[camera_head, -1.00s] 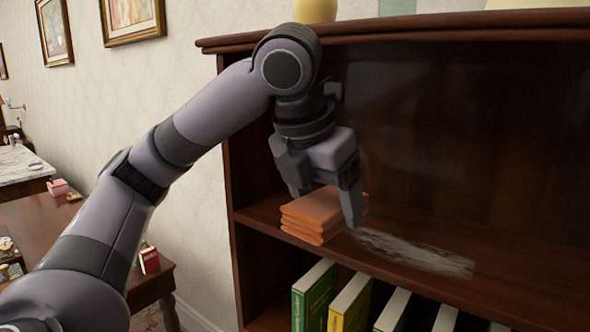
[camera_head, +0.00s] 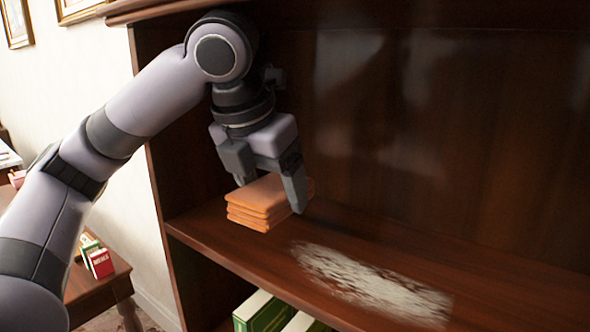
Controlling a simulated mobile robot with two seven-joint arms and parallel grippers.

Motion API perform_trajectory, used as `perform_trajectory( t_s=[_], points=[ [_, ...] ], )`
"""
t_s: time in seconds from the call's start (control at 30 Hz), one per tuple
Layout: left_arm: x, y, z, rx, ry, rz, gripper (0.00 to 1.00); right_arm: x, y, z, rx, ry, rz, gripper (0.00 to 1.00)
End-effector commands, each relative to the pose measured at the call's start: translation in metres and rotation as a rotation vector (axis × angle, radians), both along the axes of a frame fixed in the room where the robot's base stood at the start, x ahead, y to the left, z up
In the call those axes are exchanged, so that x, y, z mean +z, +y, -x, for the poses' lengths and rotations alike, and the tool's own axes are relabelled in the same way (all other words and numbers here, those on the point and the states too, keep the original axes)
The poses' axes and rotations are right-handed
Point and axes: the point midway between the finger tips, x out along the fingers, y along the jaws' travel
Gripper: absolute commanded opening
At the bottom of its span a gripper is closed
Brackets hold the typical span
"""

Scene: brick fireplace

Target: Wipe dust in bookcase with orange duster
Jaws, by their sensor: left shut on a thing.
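The orange duster (camera_head: 262,205) is a folded stack of cloth on the upper shelf of the dark wood bookcase (camera_head: 200,228), near its left end. My left gripper (camera_head: 270,196) points down and is shut on the duster, with a finger on either side of it. A pale grey-white patch of dust (camera_head: 372,284) lies on the same shelf, to the right of and nearer than the duster. A gap of bare wood shows between the duster and the dust. My right gripper is not in view.
Green-spined books (camera_head: 262,312) stand on the shelf below. The bookcase's left side panel rises beside my arm. A small wooden table (camera_head: 100,288) with a red box (camera_head: 100,262) is at the lower left. The shelf right of the duster holds only dust.

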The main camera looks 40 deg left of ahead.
Motion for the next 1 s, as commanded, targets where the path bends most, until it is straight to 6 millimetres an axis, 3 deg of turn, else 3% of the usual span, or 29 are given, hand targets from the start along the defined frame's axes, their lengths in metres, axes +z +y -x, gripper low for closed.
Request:
perform_trajectory(
  t_s=[0.03,0.17,0.63,1.0],
  points=[
    [0.013,0.0,-0.002,0.005,-0.011,0.012,0.52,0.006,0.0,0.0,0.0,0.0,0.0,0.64],
    [0.011,0.0,-0.001,0.005,-0.016,0.012,0.52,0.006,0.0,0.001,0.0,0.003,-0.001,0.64],
    [-0.038,0.0,-0.001,0.006,-0.011,0.008,0.52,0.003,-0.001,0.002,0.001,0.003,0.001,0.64],
    [-0.05,0.0,-0.001,0.005,-0.009,0.008,0.52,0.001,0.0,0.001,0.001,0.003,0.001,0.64]
  ],
)
